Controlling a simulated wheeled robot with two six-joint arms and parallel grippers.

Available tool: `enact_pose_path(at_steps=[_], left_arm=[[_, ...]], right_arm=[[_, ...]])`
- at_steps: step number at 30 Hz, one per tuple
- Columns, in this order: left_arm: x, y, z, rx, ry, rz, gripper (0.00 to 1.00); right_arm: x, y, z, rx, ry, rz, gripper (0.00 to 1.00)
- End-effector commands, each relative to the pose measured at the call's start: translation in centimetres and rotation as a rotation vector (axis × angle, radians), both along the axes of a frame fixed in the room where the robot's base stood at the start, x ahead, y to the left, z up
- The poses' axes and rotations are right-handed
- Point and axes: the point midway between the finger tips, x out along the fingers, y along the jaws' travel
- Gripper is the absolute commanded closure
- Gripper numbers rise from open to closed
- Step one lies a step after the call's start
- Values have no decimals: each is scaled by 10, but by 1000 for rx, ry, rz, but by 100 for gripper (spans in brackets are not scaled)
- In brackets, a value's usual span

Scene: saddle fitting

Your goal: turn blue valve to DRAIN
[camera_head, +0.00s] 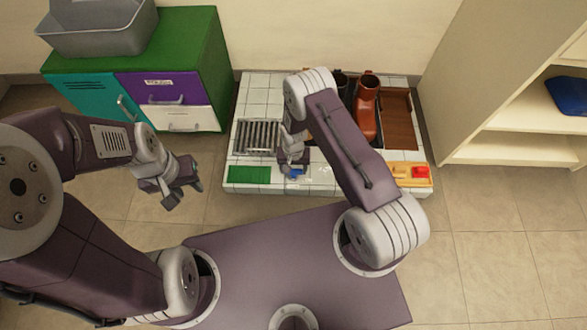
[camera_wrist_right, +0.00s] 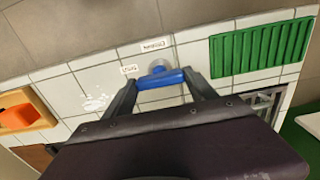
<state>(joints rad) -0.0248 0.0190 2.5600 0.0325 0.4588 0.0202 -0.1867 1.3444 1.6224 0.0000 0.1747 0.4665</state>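The blue valve (camera_wrist_right: 162,80) has a bar-shaped handle and a round grey hub on a white tiled surface. It also shows small in the head view (camera_head: 296,173), partly covered by my gripper. Two small white labels lie beside the hub, one above it (camera_wrist_right: 157,46) and one to its left (camera_wrist_right: 130,69). Their print is too small and turned to read surely. My right gripper (camera_wrist_right: 160,82) has one finger at each end of the blue bar, which fills the gap between them. My left gripper (camera_head: 182,193) is open and empty over the floor to the left.
The tiled platform (camera_head: 258,95) also carries a metal grate (camera_head: 258,136), a green ribbed pad (camera_head: 249,174), brown boots (camera_head: 366,105) and an orange tray with a red piece (camera_head: 420,172). A green cabinet (camera_head: 215,70) and a shelf (camera_head: 520,145) flank it.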

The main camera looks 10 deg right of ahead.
Motion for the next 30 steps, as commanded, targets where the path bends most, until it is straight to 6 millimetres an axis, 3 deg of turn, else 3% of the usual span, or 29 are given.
enact_pose_path(at_steps=[13,30], left_arm=[[0,0,9,0,0,0,64],[0,0,32,0,0,0,64]], right_arm=[[0,0,2,0,0,116,75],[0,0,2,0,1,636,75]])
